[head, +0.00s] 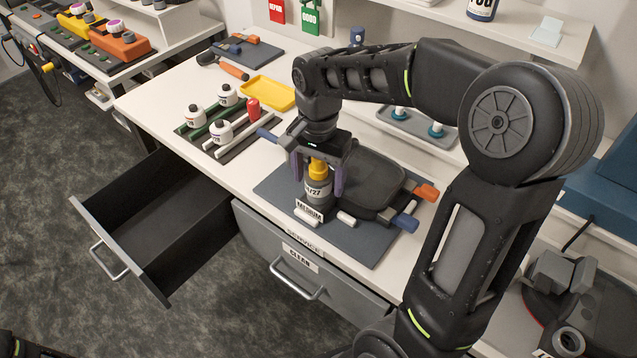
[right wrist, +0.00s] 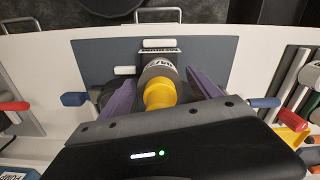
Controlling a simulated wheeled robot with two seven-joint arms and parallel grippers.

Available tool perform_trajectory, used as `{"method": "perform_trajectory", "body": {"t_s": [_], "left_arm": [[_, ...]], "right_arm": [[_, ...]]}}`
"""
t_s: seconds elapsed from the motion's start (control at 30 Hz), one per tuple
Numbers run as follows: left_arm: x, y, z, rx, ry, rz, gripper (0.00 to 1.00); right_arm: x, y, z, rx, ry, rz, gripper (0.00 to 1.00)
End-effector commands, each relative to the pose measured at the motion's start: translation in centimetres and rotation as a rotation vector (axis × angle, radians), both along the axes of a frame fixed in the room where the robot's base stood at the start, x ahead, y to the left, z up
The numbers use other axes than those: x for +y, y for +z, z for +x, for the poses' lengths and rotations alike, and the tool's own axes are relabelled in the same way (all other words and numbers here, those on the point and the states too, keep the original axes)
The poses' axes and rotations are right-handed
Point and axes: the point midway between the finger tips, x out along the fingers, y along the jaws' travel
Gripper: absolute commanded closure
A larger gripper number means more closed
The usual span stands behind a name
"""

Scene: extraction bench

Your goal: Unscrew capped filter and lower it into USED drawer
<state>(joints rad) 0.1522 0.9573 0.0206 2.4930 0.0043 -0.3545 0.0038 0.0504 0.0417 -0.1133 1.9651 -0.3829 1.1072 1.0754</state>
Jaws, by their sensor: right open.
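The capped filter (head: 318,190) is a dark cylinder with a pale label ending in 27 and a yellow cap (head: 318,167). It stands upright behind a MEDIUM plate (head: 309,211) on the grey mat. My right gripper (head: 318,181) points down over it, open, with one purple finger on each side. The right wrist view shows the filter (right wrist: 159,71) and yellow cap (right wrist: 160,95) between the spread fingers. An open, empty drawer (head: 150,230) juts out at the left; its front label is hidden. My left gripper is out of view.
A closed drawer labelled CLEAN (head: 300,256) sits below the mat (head: 372,243). A dark tray-like housing (head: 372,180) stands beside the filter.

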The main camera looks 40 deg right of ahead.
Motion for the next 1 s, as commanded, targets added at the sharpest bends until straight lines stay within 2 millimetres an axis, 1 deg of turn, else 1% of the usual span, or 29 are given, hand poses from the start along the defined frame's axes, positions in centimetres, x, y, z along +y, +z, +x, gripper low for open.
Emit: {"method": "perform_trajectory", "body": {"t_s": [0.3, 0.6, 0.7, 0.77, 1.0], "left_arm": [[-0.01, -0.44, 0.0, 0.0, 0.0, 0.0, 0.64], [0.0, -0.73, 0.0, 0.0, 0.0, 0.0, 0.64], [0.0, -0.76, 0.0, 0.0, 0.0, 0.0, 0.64], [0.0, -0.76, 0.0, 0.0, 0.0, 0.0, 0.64], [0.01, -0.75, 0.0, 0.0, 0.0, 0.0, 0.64]], "right_arm": [[-0.01, -0.04, 0.03, -0.001, -0.458, 0.0, 0.27], [0.0, -0.02, 0.04, -0.002, -0.875, 0.0, 0.27], [0.01, 0.0, 0.04, -0.001, -0.96, 0.0, 0.27], [0.01, 0.01, 0.03, -0.001, -0.985, 0.0, 0.27], [0.0, 0.02, 0.02, -0.001, -0.992, 0.0, 0.28]]}}
